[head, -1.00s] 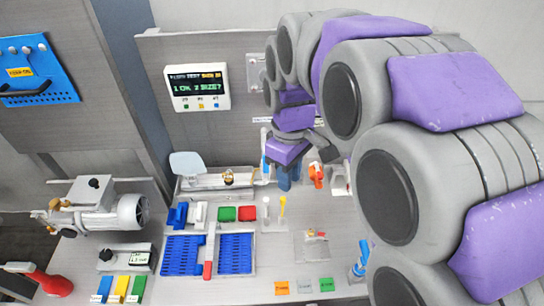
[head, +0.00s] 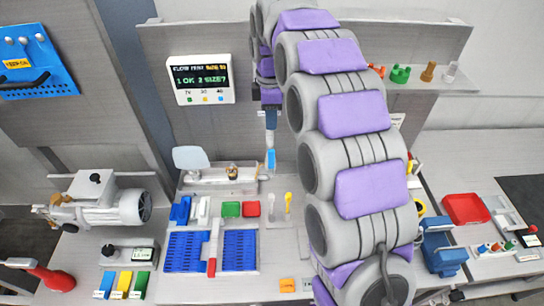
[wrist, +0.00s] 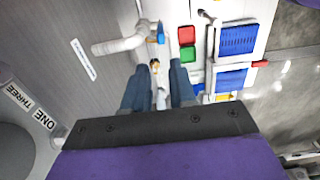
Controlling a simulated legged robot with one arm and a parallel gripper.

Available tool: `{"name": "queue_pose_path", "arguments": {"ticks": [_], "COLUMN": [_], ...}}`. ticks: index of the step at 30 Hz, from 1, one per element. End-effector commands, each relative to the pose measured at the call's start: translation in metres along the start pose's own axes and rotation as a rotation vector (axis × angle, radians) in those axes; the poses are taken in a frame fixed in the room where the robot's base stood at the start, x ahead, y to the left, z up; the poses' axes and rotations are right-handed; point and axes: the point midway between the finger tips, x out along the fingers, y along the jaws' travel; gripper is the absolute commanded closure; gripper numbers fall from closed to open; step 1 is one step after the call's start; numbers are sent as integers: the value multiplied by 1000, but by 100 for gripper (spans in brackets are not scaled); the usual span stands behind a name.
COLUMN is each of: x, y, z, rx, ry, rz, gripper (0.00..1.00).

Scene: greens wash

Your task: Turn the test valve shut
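A small brass fitting (head: 232,172) stands on the pale bench fixture (head: 205,180) at the back of the bench. A light blue lever-like piece (head: 271,158) stands upright at the fixture's right end, next to a white pipe. I cannot tell for certain which of these is the test valve. In the wrist view, my gripper (wrist: 158,90) has its two dark blue fingers apart, with nothing held between them. The brass fitting (wrist: 155,66) shows beyond the gap, apart from the fingers. A blue piece (wrist: 160,32) is at the end of a white pipe.
A display box (head: 200,79) hangs on the back panel. Blue racks (head: 185,252), a green tray (head: 231,209) and a red tray (head: 252,208) lie in front of the fixture. A pump (head: 105,205) is at left, a shelf with several coloured fittings (head: 400,74) at upper right.

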Motion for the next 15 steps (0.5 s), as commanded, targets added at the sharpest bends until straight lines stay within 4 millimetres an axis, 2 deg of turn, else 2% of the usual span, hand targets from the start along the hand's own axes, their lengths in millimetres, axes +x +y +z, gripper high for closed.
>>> {"name": "queue_pose_path", "arguments": {"ticks": [15], "x": [104], "y": [-1], "z": [-1], "rx": [2], "ry": [-3], "rz": [-5], "gripper": [74]}}
